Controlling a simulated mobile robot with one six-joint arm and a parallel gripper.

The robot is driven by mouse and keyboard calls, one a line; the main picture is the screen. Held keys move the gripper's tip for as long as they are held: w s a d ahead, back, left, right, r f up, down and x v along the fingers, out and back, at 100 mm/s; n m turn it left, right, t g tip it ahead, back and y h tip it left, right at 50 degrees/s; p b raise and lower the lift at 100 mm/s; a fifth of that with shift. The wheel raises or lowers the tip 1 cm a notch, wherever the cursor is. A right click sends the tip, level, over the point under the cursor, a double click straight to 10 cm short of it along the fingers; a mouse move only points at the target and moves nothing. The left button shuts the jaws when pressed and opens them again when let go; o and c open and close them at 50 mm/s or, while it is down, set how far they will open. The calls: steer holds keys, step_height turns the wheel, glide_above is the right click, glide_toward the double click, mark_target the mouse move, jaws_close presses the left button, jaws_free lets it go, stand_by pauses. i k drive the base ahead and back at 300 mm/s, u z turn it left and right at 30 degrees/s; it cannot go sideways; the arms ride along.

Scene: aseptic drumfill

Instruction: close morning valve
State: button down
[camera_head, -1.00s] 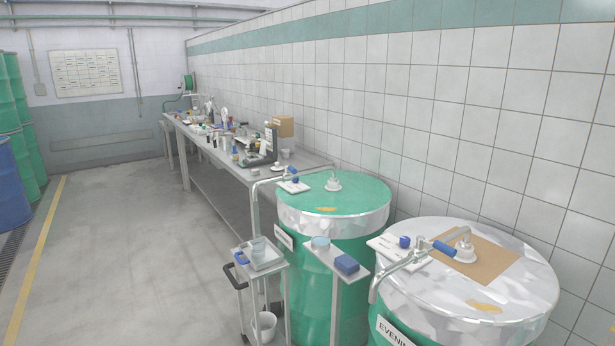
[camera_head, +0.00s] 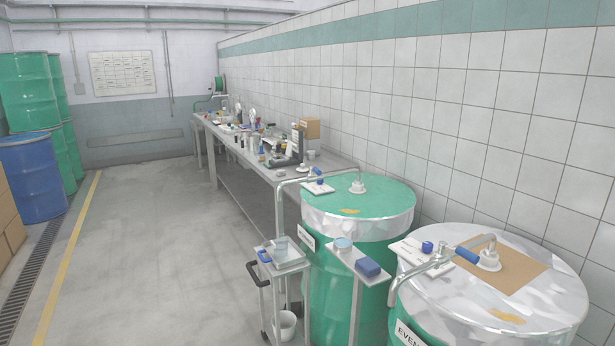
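Two green drums stand along the tiled wall at the right. The farther drum (camera_head: 345,253) has a green top with a metal fitting (camera_head: 357,186) and a bent spout pipe running left over its rim; a small blue part (camera_head: 316,171) sits on that pipe. Its side label (camera_head: 306,238) is too small to read. The nearer drum (camera_head: 437,325) has a label starting "EVEN" (camera_head: 409,335) and a pipe with a larger blue handle (camera_head: 467,256) lying along it. Whether either valve is open I cannot tell. My gripper is not in view.
A small cart (camera_head: 284,258) with a tray and a white bucket (camera_head: 285,325) stands before the drums. A narrow stand (camera_head: 351,262) holds a blue block (camera_head: 367,267). A cluttered bench (camera_head: 252,172) runs along the wall. The floor (camera_head: 165,240) at left is clear.

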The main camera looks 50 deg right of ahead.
mark_target(316, 170)
steer(key=i, duration=0.9)
steer(key=z, duration=0.05)
